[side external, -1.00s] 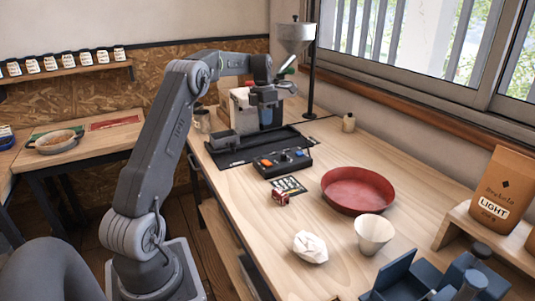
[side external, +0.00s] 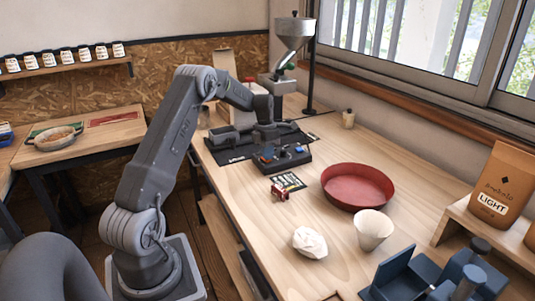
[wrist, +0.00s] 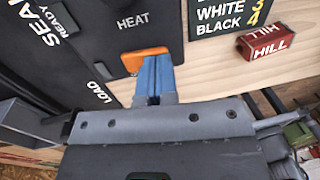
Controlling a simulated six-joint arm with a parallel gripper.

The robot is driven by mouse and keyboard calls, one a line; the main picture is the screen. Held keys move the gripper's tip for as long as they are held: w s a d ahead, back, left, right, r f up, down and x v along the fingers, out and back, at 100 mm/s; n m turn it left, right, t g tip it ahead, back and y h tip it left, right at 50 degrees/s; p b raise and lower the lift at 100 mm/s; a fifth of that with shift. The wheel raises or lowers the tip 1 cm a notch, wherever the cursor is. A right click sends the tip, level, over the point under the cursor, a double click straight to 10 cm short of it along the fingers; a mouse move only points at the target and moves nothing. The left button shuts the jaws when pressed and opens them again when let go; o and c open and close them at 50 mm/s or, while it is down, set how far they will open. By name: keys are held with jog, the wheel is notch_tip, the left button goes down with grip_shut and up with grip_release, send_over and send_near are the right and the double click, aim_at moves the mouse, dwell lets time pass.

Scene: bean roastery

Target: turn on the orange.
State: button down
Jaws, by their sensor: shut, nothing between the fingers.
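The orange switch (wrist: 140,60) shows in the wrist view on a black control box (wrist: 122,22), just below the label HEAT. The same control box (side external: 290,160) shows in the side view, with a blue switch (side external: 299,150) on its right part. My gripper (wrist: 156,58) is shut and empty, with its blue fingertips right at the orange switch's right end and covering part of it. I cannot tell whether they press on it. In the side view my gripper (side external: 268,151) is low over the box's left part and hides most of the orange switch.
A card (side external: 288,181) and a small red block (side external: 279,193) lie in front of the box. A red round tray (side external: 357,187), a white cup (side external: 373,230) and a crumpled white item (side external: 309,242) stand on the table. A hopper (side external: 293,35) stands behind.

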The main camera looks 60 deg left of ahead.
jog(key=shift+f, duration=0.1)
jog(key=shift+d+f, duration=0.15)
jog(key=shift+f, duration=0.1)
dwell(0.3)
jog(key=shift+a, duration=0.2)
jog(key=shift+a+r, duration=0.2)
jog(key=shift+a, duration=0.45)
notch_tip(320, 180, up, 14)
jog(key=a, duration=0.2)
jog(key=shift+d, duration=0.15)
